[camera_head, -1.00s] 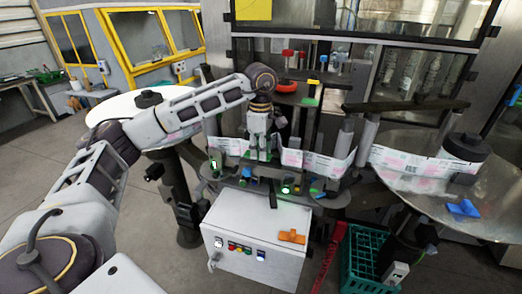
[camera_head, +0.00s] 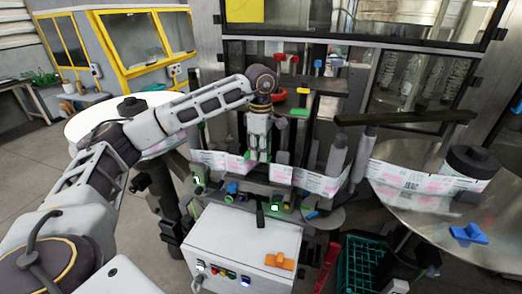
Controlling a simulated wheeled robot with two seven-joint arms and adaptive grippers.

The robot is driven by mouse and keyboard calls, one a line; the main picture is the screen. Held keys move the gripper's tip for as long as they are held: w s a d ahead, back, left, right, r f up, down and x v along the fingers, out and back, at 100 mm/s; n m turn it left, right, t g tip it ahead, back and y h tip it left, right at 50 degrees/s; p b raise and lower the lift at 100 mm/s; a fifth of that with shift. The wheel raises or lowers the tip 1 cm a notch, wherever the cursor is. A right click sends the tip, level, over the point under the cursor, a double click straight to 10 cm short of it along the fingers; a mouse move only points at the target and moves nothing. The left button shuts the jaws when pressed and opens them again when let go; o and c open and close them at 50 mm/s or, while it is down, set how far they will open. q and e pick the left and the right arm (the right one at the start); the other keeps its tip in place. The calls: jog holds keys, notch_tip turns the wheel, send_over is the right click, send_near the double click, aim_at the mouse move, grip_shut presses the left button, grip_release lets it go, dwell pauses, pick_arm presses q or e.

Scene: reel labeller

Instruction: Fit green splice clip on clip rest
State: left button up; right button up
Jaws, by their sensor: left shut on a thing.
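My left gripper (camera_head: 259,157) points down at the label web in the middle of the machine. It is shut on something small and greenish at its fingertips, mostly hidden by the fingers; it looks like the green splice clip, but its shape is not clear. The label strip (camera_head: 310,181) shows on both sides of the fingers; whether they touch it I cannot tell. Another green piece (camera_head: 299,112) sits on a dark upright part right of the gripper. I cannot make out which part is the clip rest. My right gripper is not in view.
A white control box (camera_head: 235,238) stands in front, with an orange piece (camera_head: 280,261) on top. A blue piece (camera_head: 468,233) lies on the right round table (camera_head: 485,262), near a dark reel core (camera_head: 472,160). A green crate (camera_head: 360,265) is on the floor.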

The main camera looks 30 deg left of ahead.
pick_arm(q)
jog(key=shift+f, duration=0.1)
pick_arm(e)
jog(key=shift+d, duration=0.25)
pick_arm(q)
jog(key=shift+f, duration=0.1)
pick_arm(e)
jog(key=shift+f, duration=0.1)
pick_arm(q)
jog(key=shift+f, duration=0.15)
jog(key=shift+f+b, duration=0.75)
jog(key=shift+f, duration=0.25)
jog(key=shift+f+b, duration=0.3)
jog(key=shift+f, duration=0.4)
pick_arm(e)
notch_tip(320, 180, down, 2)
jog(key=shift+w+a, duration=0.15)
pick_arm(q)
jog(key=shift+f+b, duration=0.55)
jog(key=shift+f, duration=0.1)
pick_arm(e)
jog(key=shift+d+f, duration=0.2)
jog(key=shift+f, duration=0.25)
pick_arm(q)
jog(key=shift+f+b, duration=0.9)
jog(key=shift+f, duration=0.4)
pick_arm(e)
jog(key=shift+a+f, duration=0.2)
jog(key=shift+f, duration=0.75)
